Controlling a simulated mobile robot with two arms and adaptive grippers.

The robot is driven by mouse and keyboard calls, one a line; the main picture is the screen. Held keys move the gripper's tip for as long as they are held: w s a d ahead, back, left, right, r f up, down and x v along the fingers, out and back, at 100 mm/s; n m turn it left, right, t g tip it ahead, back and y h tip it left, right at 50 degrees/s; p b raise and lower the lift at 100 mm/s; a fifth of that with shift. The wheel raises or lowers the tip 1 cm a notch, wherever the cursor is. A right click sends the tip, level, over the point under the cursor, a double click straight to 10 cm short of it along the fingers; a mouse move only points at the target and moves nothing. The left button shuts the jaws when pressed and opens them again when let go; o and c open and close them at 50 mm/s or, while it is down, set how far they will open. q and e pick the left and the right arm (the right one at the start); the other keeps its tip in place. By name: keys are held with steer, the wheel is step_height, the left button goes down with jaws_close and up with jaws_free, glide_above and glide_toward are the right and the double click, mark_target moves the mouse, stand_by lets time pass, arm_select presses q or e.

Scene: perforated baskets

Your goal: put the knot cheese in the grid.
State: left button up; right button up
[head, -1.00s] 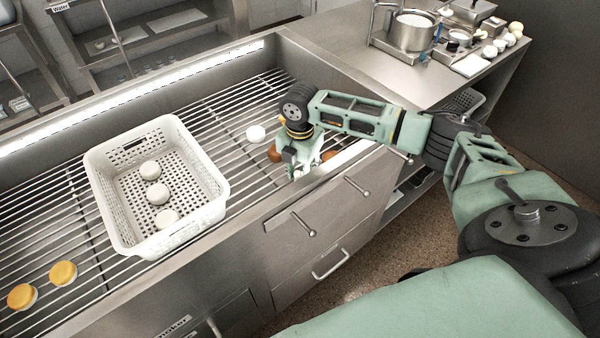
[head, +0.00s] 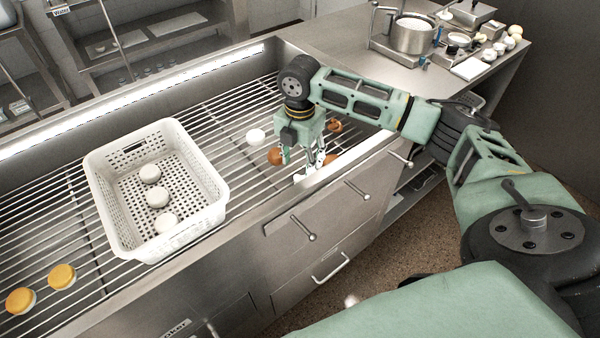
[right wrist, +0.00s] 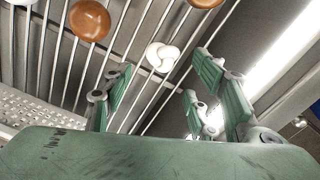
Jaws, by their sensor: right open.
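The knot cheese (right wrist: 162,56), a small white twisted piece, lies on the metal bars in the right wrist view. My right gripper (right wrist: 160,88) is open and empty, its green fingers spread to either side of the cheese's line, with the cheese beyond the tips. In the head view the right gripper (head: 311,164) points down near the rack's front edge; the cheese cannot be told clearly there. The white perforated basket (head: 100,205) stands on the bar rack (head: 215,125) to the left, with several round white cheeses (head: 150,173) inside. My left gripper is not seen.
Brown round cheeses (head: 275,156) lie close around the right gripper, and a white one (head: 255,136) lies left of it. Two orange-topped cheeses (head: 62,276) lie at the front left. The metal front ledge (head: 345,172) runs beside the gripper. Bars between gripper and basket are mostly clear.

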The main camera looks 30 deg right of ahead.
mark_target(300, 178)
steer(key=shift+r, duration=2.7)
